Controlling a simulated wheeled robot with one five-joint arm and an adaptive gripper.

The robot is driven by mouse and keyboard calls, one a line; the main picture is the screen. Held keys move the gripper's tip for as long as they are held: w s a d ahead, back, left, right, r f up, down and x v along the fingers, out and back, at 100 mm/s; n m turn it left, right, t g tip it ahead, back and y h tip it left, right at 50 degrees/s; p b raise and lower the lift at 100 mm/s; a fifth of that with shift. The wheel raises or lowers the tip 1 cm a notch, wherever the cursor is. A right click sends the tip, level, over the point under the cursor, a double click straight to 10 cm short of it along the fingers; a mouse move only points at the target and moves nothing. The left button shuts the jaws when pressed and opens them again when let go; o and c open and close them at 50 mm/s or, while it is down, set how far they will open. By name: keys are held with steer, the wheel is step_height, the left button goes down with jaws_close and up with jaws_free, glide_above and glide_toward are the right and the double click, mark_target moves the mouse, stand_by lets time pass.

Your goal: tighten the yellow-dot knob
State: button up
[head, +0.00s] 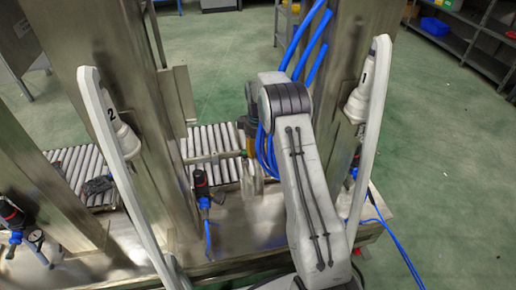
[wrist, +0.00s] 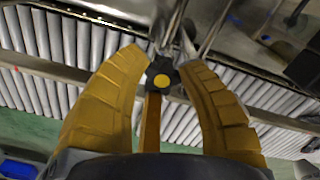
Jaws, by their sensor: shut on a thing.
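The yellow-dot knob (wrist: 161,79) is black with a round yellow dot on its face, seen in the wrist view between the fingertips of my gripper (wrist: 165,70). The two yellow ribbed fingers close in on it from left and right. My gripper is shut on the knob. In the head view my gripper (head: 250,145) is small and mostly hidden behind my arm, beside the metal post. The knob cannot be made out in the head view.
Two white lances, marked 2 (head: 118,130) and 1 (head: 366,85), stand left and right of my arm. Steel posts (head: 115,80) rise beside them. A roller conveyor (head: 205,145) runs behind. Black regulators (head: 201,185) and blue hoses are mounted along the steel bench.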

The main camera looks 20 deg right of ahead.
mark_target(259, 152)
steer(key=shift+s+f, duration=0.2)
steer(key=shift+s, duration=0.15)
steer(key=o, duration=1.2)
steer(key=shift+r, duration=0.1)
steer(key=shift+c, duration=0.2)
steer(key=shift+w+r, duration=0.15)
steer(key=shift+r, duration=0.2)
step_height(259, 152, up, 11)
steer(key=shift+r, duration=0.2)
